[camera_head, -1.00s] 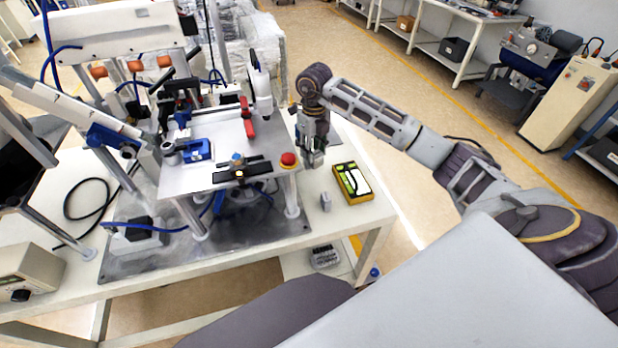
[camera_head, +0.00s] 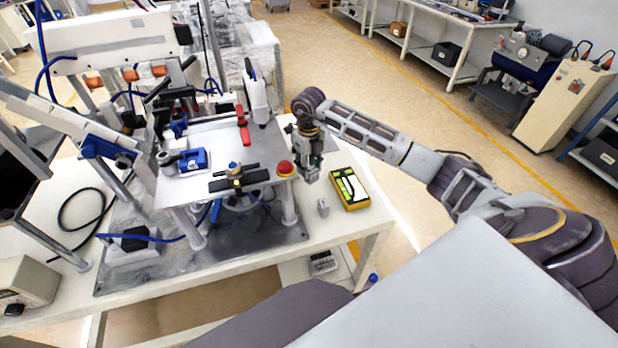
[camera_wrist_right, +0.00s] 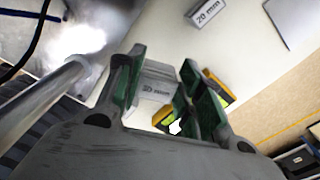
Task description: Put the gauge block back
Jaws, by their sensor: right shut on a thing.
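My right gripper (camera_head: 310,178) hangs over the right part of the white table, between the machine plate and the yellow case. It is shut on a grey gauge block. In the wrist view the held block (camera_wrist_right: 155,80) sits between the green-lined fingers (camera_wrist_right: 160,92); its mm label is blurred. Another grey block (camera_head: 323,208) lies on the table near the gripper; in the wrist view this block (camera_wrist_right: 207,13) reads 20 mm. The yellow case (camera_head: 349,188) with a green and white face lies to the gripper's right. My left gripper is not in view.
The machine (camera_head: 205,165) with its raised plate and red button (camera_head: 285,168) stands close left of the gripper. The table's right edge (camera_head: 388,225) lies just beyond the case. A small tray (camera_head: 323,263) is on a lower shelf.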

